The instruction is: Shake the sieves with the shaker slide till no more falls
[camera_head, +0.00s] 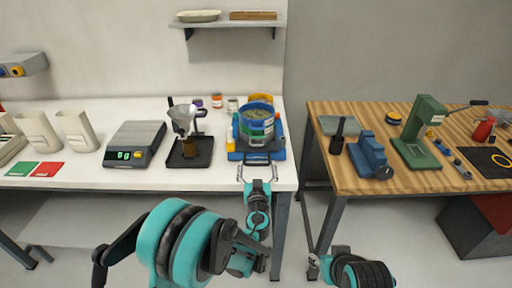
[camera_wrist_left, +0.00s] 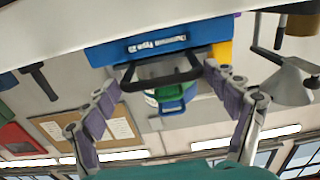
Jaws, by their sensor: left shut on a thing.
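The sieve stack (camera_head: 256,124), with blue and green rings and grainy material in the top, stands on the blue shaker (camera_head: 279,142) at the right end of the white bench. The slide's handle (camera_wrist_left: 160,82) is a dark bar at the front of the blue body (camera_wrist_left: 150,46). My left gripper (camera_head: 257,168) is shut on this handle, with one finger at each end in the left wrist view. Whether material is falling inside the sieves cannot be seen. My right gripper (camera_head: 314,265) is low, near the wooden table's left leg; its fingers are too unclear to read.
A scale (camera_head: 135,144) reading 0 g and a funnel on a stand (camera_head: 182,120) are left of the shaker. Small jars (camera_head: 217,101) stand behind. The wooden table (camera_head: 345,180) with a blue vise (camera_head: 372,157) and green press (camera_head: 421,130) is right, across a gap.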

